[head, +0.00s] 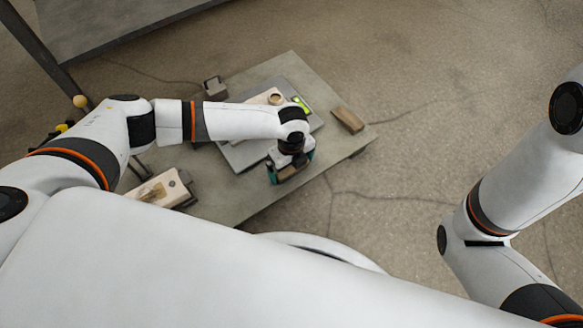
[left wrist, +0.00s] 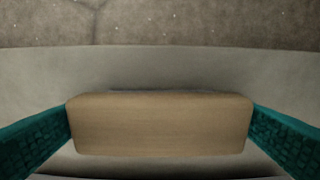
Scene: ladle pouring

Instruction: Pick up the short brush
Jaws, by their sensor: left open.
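My left gripper (head: 290,172) hangs over the front right part of the grey table (head: 235,200), with its teal fingers pointing down. In the left wrist view a tan wooden block (left wrist: 160,124) lies between the open fingers (left wrist: 160,135), its ends close to both. I cannot tell whether they touch. This block looks like the top of a brush; its bristles are hidden. Another brown block-shaped piece (head: 347,119), perhaps a brush too, lies near the table's right corner. My right gripper is outside the frames.
A grey flat plate (head: 245,155) lies mid-table under my left arm, with a pale board, a round cup-like thing (head: 276,98) and a green item (head: 301,104). A pale box (head: 162,190) stands at front left, a small grey object (head: 215,87) at the back.

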